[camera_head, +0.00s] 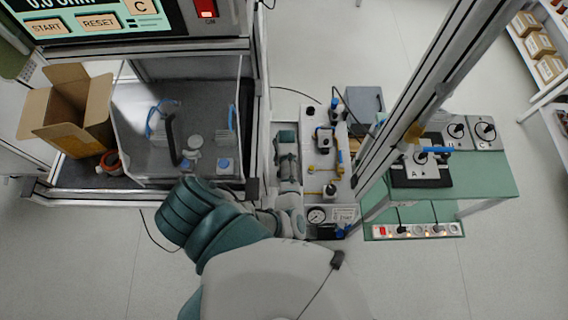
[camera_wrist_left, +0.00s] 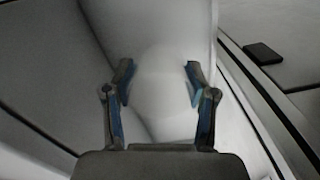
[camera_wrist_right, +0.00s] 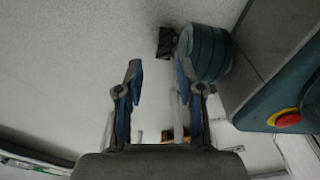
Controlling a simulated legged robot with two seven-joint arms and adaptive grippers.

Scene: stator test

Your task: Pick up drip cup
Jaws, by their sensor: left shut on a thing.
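In the left wrist view, my left gripper (camera_wrist_left: 160,82) is shut on a pale, rounded thing (camera_wrist_left: 163,105) with blurred edges against a light background. I cannot tell from its shape whether it is the drip cup. My right gripper (camera_wrist_right: 158,75) is open and empty above a pale floor in the right wrist view. Neither gripper's fingers can be made out in the head view, where a teal arm of mine covers part of the middle. No thing there is clearly the drip cup.
A test cabinet with a clear-walled enclosure (camera_head: 133,140) stands at the left, an open cardboard box (camera_head: 75,120) beside it. A pump unit with a gauge (camera_head: 317,215) stands in the middle. A green bench (camera_head: 480,178) is at the right. Upright frame posts limit room between them.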

